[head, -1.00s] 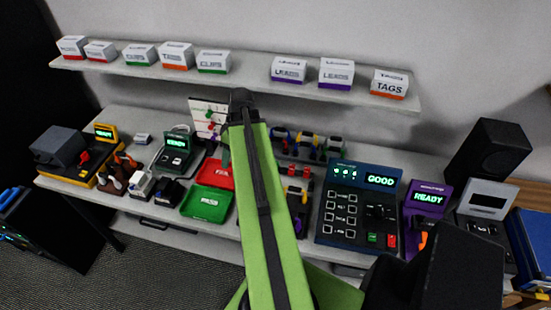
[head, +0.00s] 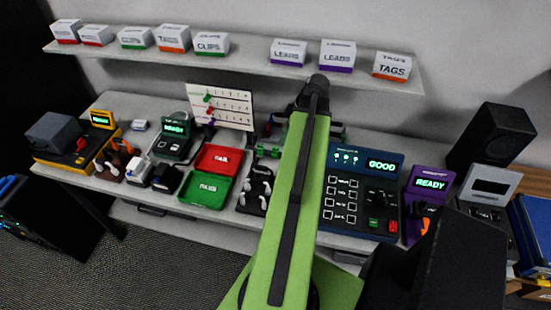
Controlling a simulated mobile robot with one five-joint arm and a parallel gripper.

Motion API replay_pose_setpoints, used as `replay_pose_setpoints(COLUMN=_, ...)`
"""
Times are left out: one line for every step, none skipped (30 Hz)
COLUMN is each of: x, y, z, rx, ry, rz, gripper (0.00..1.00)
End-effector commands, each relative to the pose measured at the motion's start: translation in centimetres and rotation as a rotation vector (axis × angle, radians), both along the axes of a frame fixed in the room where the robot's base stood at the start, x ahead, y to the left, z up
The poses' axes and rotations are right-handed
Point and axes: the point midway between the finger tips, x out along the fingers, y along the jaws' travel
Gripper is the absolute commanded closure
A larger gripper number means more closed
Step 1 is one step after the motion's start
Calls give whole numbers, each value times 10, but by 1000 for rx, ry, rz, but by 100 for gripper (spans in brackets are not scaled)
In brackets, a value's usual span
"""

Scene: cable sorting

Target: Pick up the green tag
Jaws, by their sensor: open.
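A white board (head: 235,115) with rows of marks stands at the back of the bench, left of my arm. A small green piece (head: 208,98), which looks like the green tag, hangs at the board's upper left. Small red and purple pieces show below it. My gripper (head: 314,92) is at the far end of my green arm, to the right of the board and apart from it. Its jaws are mostly hidden by the wrist; it is open, and I see nothing held.
A red tray (head: 219,159) and a green tray (head: 207,190) lie in front of the board. A black holder with white clips (head: 256,190) stands right of them. The blue tester (head: 360,195) reads GOOD. A shelf (head: 240,62) with labelled boxes runs above the bench.

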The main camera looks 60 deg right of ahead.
Motion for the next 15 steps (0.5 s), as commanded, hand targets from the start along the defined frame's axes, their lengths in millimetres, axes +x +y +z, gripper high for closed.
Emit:
replay_pose_setpoints(x=5, y=2, z=-23, rx=0, ry=0, rz=1, gripper=46)
replay_pose_setpoints(x=7, y=2, z=-29, rx=0, ry=0, rz=1, gripper=46)
replay_pose_setpoints(x=10, y=3, z=-37, rx=1, ry=0, rz=0, gripper=46)
replay_pose_setpoints(x=13, y=4, z=-43, rx=1, ry=0, rz=0, gripper=46)
replay_pose_setpoints(x=15, y=5, z=-47, rx=1, ry=0, rz=1, gripper=46)
replay_pose_setpoints(x=17, y=6, z=-50, rx=1, ry=0, rz=1, gripper=46)
replay_pose_setpoints(x=18, y=6, z=-52, rx=1, ry=0, rz=1, gripper=46)
replay_pose_setpoints(x=19, y=6, z=-52, rx=1, ry=0, rz=0, gripper=46)
replay_pose_setpoints(x=20, y=6, z=-52, rx=1, ry=0, rz=0, gripper=46)
replay_pose_setpoints(x=20, y=6, z=-51, rx=1, ry=0, rz=0, gripper=46)
replay_pose_setpoints(x=20, y=7, z=-50, rx=1, ry=0, rz=0, gripper=46)
replay_pose_setpoints(x=20, y=7, z=-50, rx=1, ry=0, rz=0, gripper=46)
replay_pose_setpoints(x=20, y=7, z=-52, rx=1, ry=0, rz=0, gripper=46)
replay_pose_setpoints(x=21, y=7, z=-55, rx=1, ry=0, rz=0, gripper=46)
replay_pose_setpoints(x=22, y=8, z=-60, rx=1, ry=0, rz=0, gripper=46)
